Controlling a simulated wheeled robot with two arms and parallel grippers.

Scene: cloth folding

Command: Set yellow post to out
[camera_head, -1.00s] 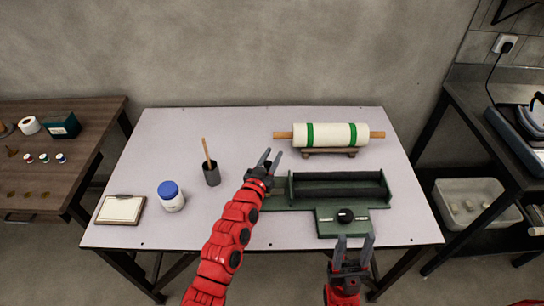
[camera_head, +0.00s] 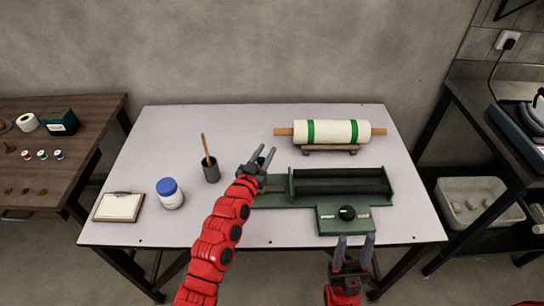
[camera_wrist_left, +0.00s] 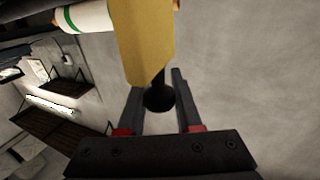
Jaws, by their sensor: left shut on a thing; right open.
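The green machine (camera_head: 343,212) with two dark rollers and a black dial (camera_head: 347,213) sits on the right half of the table. In the left wrist view, a yellow post (camera_wrist_left: 143,40) with a black ball knob (camera_wrist_left: 158,98) stands in front of my left gripper. My left gripper (camera_wrist_left: 157,84) is shut on that knob, one finger on each side. In the head view my left gripper (camera_head: 264,154) is at the machine's left end, and the yellow post cannot be made out there. My right gripper (camera_head: 354,242) is open and empty at the table's front edge, below the dial.
A white roll with green bands (camera_head: 332,132) rests on a wooden stand behind the machine. A dark cup with a stick (camera_head: 211,172), a blue-lidded jar (camera_head: 170,194) and a clipboard (camera_head: 118,207) stand on the left. The table's back left is clear.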

